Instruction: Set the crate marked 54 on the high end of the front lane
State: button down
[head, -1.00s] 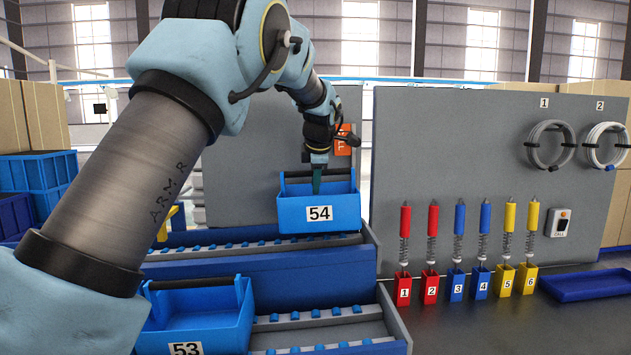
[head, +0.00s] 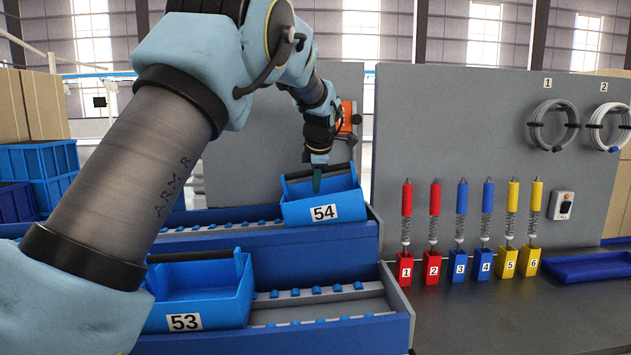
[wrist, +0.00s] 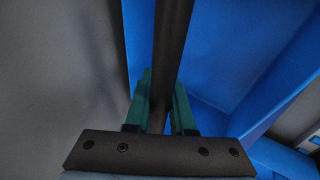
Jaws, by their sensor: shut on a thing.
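The blue crate marked 54 (head: 294,212) hangs from my gripper (head: 318,186) at the right end of the rear lane (head: 290,245). It tilts, its right side higher in the head view. I cannot tell if it touches the lane. My gripper is shut on its dark bar handle; in the wrist view the green fingers (wrist: 160,105) sit on both sides of the bar (wrist: 172,40), with the blue crate wall (wrist: 225,50) beyond. The front lane (head: 350,333) lies lower and nearer, with its right part empty.
The blue crate marked 53 (head: 205,308) sits on the front lane's left part, partly behind my arm. A grey panel (head: 470,120) stands behind. Several numbered red, blue and yellow holders (head: 458,263) stand right of the lanes. A blue tray (head: 590,268) lies at far right.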

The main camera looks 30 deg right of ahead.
jog(key=shift+s+f, duration=0.2)
jog(key=shift+f, duration=0.3)
jog(key=c, duration=1)
grip_release()
jog(key=shift+d, duration=0.15)
jog(key=o, duration=0.3)
jog(key=shift+w+r, duration=0.1)
jog(key=shift+r, duration=0.05)
